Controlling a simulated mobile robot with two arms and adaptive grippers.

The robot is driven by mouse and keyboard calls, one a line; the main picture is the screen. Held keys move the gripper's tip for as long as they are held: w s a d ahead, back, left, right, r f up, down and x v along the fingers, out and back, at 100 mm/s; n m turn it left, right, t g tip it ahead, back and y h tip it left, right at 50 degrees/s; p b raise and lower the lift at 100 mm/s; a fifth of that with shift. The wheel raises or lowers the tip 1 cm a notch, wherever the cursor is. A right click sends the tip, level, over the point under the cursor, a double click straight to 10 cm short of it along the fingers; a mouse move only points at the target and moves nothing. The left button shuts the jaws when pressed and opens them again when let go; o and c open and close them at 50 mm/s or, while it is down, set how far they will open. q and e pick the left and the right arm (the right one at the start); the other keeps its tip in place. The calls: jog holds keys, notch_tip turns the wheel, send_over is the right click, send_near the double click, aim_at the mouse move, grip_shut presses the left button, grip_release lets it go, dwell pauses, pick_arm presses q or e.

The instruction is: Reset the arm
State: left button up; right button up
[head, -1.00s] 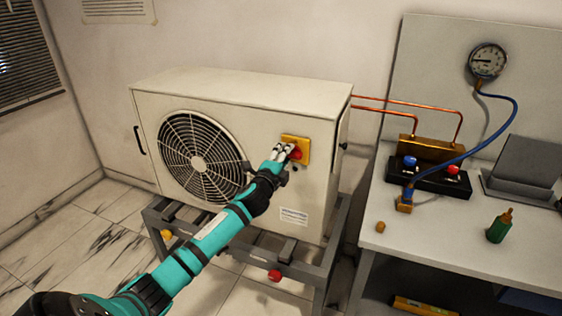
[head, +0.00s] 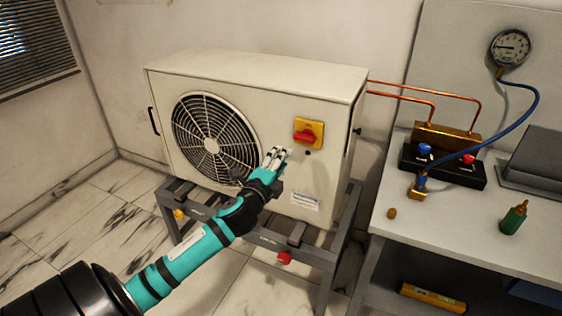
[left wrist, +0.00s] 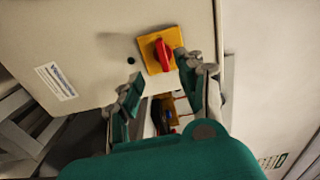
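My left arm reaches in from the lower left in the head view. My left gripper (head: 277,156) is in front of the outdoor unit, below and left of its red rotary switch (head: 304,137) and apart from it. The switch sits on a yellow plate (head: 317,128), its handle lying roughly level. In the left wrist view the red switch (left wrist: 164,54) shows beyond the fingers of the left gripper (left wrist: 168,78). The fingers are spread with nothing between them. My right gripper is not in view.
The cream outdoor unit (head: 250,77) stands on a grey metal frame (head: 327,252). On the right, a bench (head: 460,230) carries a manifold (head: 445,172), a green bottle (head: 513,219) and a grey box (head: 535,155). Above it hangs a gauge (head: 510,47). Open floor lies at left.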

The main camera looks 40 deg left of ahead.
pick_arm(q)
jog(key=shift+f, duration=0.1)
jog(key=s+f+n+g, duration=0.2)
jog(key=f, duration=0.9)
jog(key=s+f+n+g, duration=0.2)
jog(key=f+g, duration=0.1)
jog(key=f, duration=0.8)
jog(key=s+d+f+n+g+h+p, duration=0.1)
jog(key=s+f+g, duration=0.1)
jog(key=s+f, duration=0.45)
jog(key=s+d+f+n+g+h, duration=0.1)
jog(key=s+f+n, duration=0.15)
jog(key=f, duration=0.75)
jog(key=s+d+f+n+g+h, duration=0.1)
jog(key=s+d+f+g, duration=0.25)
jog(key=s+f, duration=0.5)
jog(key=s+d+f+n+g, duration=0.2)
jog(key=s+d+f, duration=0.4)
jog(key=s, duration=0.4)
jog(key=s+d+f+n+g, duration=0.1)
jog(key=s+d+f, duration=0.2)
jog(key=s, duration=0.5)
jog(key=s+d+f+n+g+h, duration=0.1)
jog(key=s+d+f+g, duration=0.1)
jog(key=s, duration=0.7)
notch_tip(320, 180, down, 2)
jog(key=shift+s+d+p, duration=0.3)
jog(key=shift+d+p, duration=0.15)
jog(key=shift+d, duration=0.45)
